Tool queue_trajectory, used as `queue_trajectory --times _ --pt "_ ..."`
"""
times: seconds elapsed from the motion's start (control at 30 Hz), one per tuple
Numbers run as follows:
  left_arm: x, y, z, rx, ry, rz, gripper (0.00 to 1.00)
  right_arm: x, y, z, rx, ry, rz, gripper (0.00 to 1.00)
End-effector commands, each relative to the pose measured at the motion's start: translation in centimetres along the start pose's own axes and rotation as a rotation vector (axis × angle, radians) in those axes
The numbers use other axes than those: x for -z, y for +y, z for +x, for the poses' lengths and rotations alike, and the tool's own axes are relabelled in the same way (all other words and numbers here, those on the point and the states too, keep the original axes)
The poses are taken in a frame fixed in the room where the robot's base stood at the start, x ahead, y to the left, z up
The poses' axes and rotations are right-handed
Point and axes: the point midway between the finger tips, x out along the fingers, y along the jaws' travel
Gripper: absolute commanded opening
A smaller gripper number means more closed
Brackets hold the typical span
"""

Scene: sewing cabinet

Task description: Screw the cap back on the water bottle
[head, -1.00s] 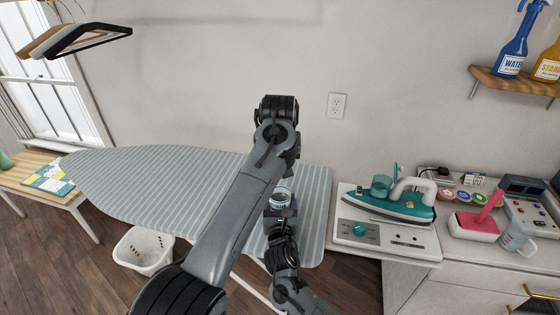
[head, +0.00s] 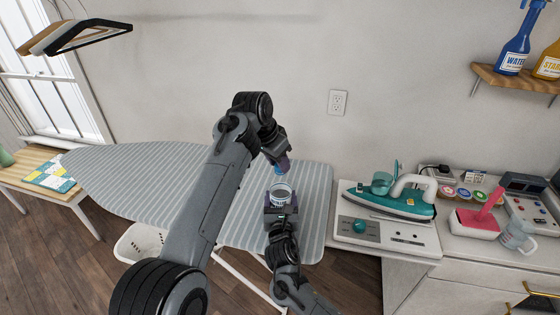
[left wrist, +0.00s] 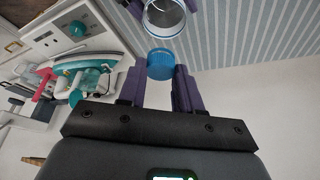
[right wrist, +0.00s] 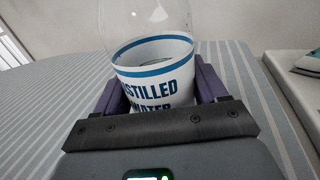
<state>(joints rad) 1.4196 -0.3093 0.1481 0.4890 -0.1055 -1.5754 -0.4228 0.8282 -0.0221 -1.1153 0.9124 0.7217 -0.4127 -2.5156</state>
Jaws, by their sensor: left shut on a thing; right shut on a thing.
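The water bottle (head: 281,193) is clear with a white label and stands over the striped ironing board. Its label reads "DISTILLED WATER" in part in the right wrist view (right wrist: 155,75). My right gripper (head: 281,208) is shut around the bottle's labelled lower body. My left gripper (head: 283,166) is above and just behind the bottle in the head view, shut on the blue cap (left wrist: 160,64). In the left wrist view the cap sits between the purple fingers, apart from the bottle (left wrist: 165,18). The bottle's top is uncapped.
The ironing board (head: 150,185) has much clear surface to the left. A teal iron (head: 390,200) on its station stands to the right. A pink item, a clear jug (head: 517,236) and other goods are farther right. A white basket (head: 140,243) is on the floor.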

Motion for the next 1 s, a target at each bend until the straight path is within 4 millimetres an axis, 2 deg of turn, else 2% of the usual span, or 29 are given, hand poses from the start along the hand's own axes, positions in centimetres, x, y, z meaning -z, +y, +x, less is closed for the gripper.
queue_trajectory --times 0.13,0.4,0.43,0.57,0.87,1.0 --pt "0.0 -0.1 -0.1 -0.035 0.009 0.087 0.06 0.1 -0.1 0.0 0.002 -0.001 0.002 0.00" --pt "0.0 -0.1 -0.1 -0.035 0.008 0.090 0.06 0.1 -0.1 0.0 0.002 -0.001 0.003 0.00" --pt "0.0 -0.1 -0.1 -0.035 0.008 0.090 0.38 0.1 -0.1 0.0 0.002 -0.001 0.003 0.00" --pt "0.0 -0.1 -0.1 -0.035 0.008 0.089 0.58 0.1 -0.1 0.0 0.002 -0.001 0.002 0.00" --pt "0.1 0.0 -0.2 -0.035 0.007 0.088 0.59 0.1 -0.1 0.0 0.002 -0.001 0.002 0.00" --pt "0.5 -0.1 -1.3 -0.034 0.008 0.088 0.59 0.1 -0.1 0.0 0.002 -0.001 0.001 0.00"
